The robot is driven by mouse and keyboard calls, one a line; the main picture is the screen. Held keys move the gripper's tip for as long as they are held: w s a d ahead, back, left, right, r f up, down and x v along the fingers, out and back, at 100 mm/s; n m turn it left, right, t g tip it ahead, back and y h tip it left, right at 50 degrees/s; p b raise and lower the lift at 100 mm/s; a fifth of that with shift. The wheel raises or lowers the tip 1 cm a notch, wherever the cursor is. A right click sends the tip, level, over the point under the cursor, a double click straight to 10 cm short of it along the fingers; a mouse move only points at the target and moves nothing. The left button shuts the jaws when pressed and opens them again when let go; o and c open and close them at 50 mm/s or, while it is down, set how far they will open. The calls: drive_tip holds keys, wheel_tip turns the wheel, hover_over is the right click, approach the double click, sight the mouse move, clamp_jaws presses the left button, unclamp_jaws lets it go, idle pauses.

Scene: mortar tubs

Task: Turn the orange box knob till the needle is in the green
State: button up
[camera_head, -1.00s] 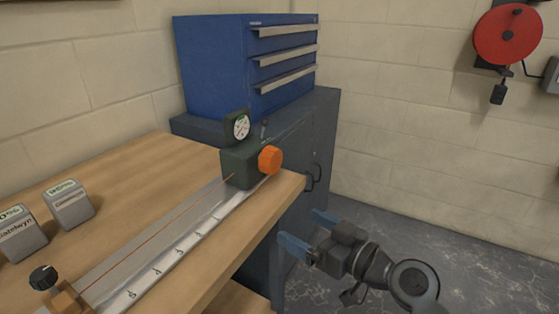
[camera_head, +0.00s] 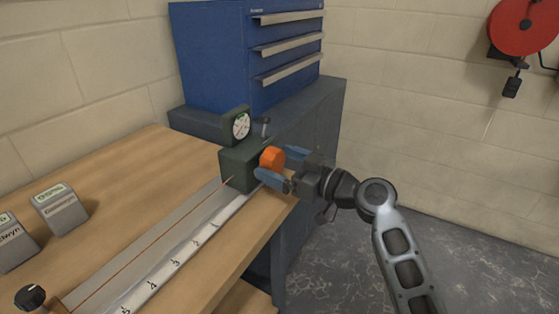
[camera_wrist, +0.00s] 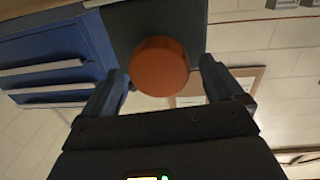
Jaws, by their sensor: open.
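The orange knob (camera_head: 272,158) is on the right side of a dark green box (camera_head: 238,167) at the far end of the wooden bench. A round dial (camera_head: 241,125) stands on top of the box; its needle is too small to read. My gripper (camera_head: 277,164) is open, with its blue fingers pointing at the knob and close to it. In the wrist view the knob (camera_wrist: 159,66) lies between the two spread fingers, a little beyond or level with their tips. I cannot tell whether either finger touches it.
A rail with a numbered scale (camera_head: 190,250) and a thin red line runs along the bench (camera_head: 130,180) from the box. Grey blocks (camera_head: 60,208) and a black knob (camera_head: 30,297) are at left. A blue drawer cabinet (camera_head: 245,55) stands behind. The floor at right is clear.

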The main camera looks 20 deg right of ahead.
drive_tip(key=shift+w+a, duration=0.15)
drive_tip(key=shift+w, duration=0.05)
drive_tip(key=c, duration=1)
